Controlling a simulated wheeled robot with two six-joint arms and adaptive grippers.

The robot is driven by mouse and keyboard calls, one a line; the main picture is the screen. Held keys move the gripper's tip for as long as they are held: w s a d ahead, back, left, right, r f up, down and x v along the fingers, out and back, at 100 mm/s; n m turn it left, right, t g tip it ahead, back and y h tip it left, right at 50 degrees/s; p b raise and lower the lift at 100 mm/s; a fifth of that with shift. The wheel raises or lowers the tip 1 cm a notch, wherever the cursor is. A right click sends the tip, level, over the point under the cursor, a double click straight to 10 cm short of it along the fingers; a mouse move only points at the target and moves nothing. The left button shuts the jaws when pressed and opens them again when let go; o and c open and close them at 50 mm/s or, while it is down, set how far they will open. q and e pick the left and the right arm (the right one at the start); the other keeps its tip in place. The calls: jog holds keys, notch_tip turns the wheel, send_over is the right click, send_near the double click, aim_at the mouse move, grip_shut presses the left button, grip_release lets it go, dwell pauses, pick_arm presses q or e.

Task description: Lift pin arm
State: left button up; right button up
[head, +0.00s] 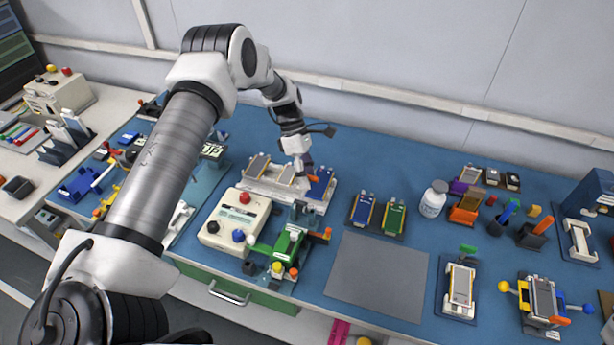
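My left gripper (303,166) hangs over the right part of a pale tray (262,192) near the back of the blue bench. Its fingers are small, dark and partly hidden, so I cannot tell whether they are open or shut. A small orange piece (313,179) is just below it, beside a blue cell (322,183); I cannot tell if they touch. Grey cells (258,166) lie on the tray's left. I cannot pick out the pin arm with certainty. A green fixture (289,246) with orange knobs stands in front. My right gripper is out of view.
A cream box with a red button (234,220) stands left of the green fixture. Blue and green cells (394,217) lie right of the tray. A white bottle (433,199) stands farther right. A bare grey mat (376,276) gives free room at front centre.

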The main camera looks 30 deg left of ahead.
pick_arm(q)
jog(key=v, duration=1.2)
